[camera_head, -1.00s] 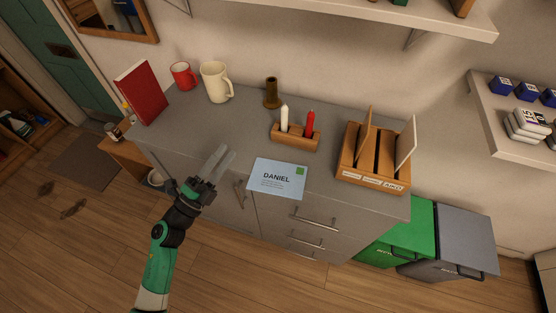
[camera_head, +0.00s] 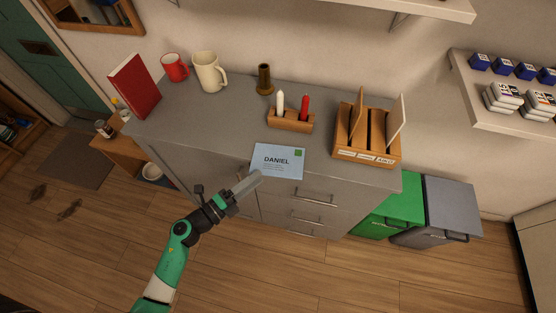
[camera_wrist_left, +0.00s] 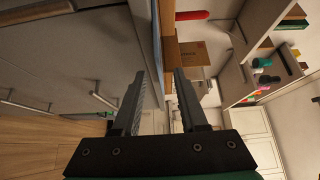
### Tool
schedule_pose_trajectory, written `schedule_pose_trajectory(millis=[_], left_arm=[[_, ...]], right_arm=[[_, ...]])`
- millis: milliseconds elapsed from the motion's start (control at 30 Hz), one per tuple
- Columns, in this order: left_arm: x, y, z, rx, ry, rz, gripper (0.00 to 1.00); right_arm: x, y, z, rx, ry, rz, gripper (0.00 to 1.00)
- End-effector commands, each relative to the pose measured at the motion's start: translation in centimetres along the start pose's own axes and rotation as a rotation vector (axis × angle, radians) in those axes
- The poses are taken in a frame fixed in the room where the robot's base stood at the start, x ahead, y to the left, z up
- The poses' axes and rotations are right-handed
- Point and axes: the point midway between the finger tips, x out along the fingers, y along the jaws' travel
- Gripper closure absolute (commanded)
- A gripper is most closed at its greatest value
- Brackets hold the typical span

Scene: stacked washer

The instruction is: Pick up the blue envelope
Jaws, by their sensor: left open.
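The light blue envelope (camera_head: 288,168), marked DANIEL with a green square in its corner, lies flat at the front edge of the grey counter in the head view, and its front part seems to jut past the edge. My left gripper (camera_head: 255,177) is open and empty, its fingertips at the envelope's front left corner. In the left wrist view the two fingers (camera_wrist_left: 160,80) are apart, and a thin bluish strip runs up between them, likely the envelope seen edge-on. I cannot tell whether a finger touches it. My right gripper is not in view.
On the counter (camera_head: 215,125) stand a red book (camera_head: 134,87), a red mug (camera_head: 175,67), a cream mug (camera_head: 208,72), a brown vase (camera_head: 264,79), a wooden candle holder (camera_head: 290,121) and a wooden letter rack (camera_head: 366,150). Drawer handles (camera_head: 317,204) stick out below the counter front.

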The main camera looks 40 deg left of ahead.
Motion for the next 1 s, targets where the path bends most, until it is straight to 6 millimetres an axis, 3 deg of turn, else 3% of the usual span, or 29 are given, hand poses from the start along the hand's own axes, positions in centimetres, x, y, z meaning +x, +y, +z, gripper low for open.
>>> schedule_pose_trajectory(millis=[300,533,567,800,1000], left_arm=[[4.7,0.2,-0.3,0.002,0.003,-0.002,0.57],[5.0,0.1,-0.2,0.0,0.0,-0.001,0.57],[5.0,0.1,-0.2,0.0,0.0,-0.001,0.59],[5.0,0.1,-0.2,0.0,0.0,-0.001,1.0],[5.0,0.1,-0.2,0.0,0.0,-0.001,1.0]], right_arm=[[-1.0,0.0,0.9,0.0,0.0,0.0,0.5],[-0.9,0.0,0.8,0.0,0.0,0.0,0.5],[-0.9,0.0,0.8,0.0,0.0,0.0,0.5],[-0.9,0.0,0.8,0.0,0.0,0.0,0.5],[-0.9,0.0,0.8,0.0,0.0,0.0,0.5]])
